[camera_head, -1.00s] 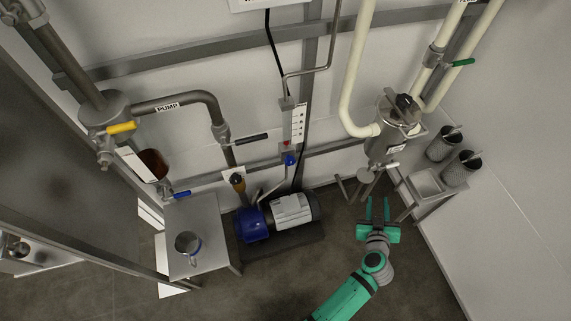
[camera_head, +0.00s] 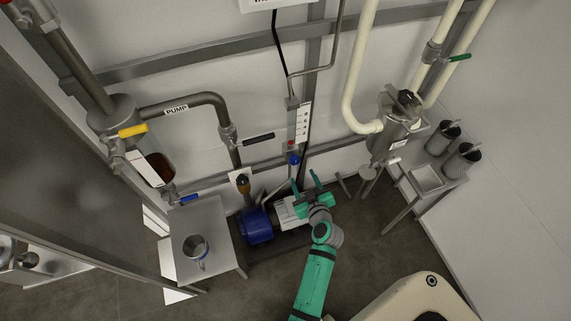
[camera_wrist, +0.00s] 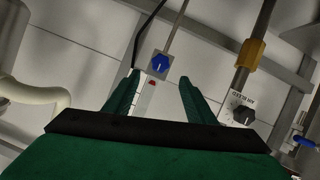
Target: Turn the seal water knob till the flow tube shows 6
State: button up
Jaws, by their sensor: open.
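The flow tube (camera_head: 302,122) is a clear upright gauge on a white scale plate on the wall, with a red mark low on it. Its scale numbers are too small to read. A blue knob (camera_head: 294,160), which appears to be the seal water knob, sits just below the tube. The knob (camera_wrist: 161,64) also shows in the wrist view, between and beyond my fingers. My gripper (camera_head: 304,182) is open and empty, below and in front of the knob, apart from it. In the wrist view my gripper (camera_wrist: 158,77) has its fingers spread.
A blue pump (camera_head: 256,226) with a grey motor stands below, behind my gripper. A small table (camera_head: 222,240) with a metal cup is at left. A black knob (camera_wrist: 243,115) with a label shows at right in the wrist view. Pipes and a filter housing (camera_head: 392,132) stand at right.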

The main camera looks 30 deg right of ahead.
aim_at(296, 162)
jog(key=x, duration=1)
jog(key=shift+w, duration=0.3)
jog(key=c, duration=1)
jog(key=shift+c, duration=0.2)
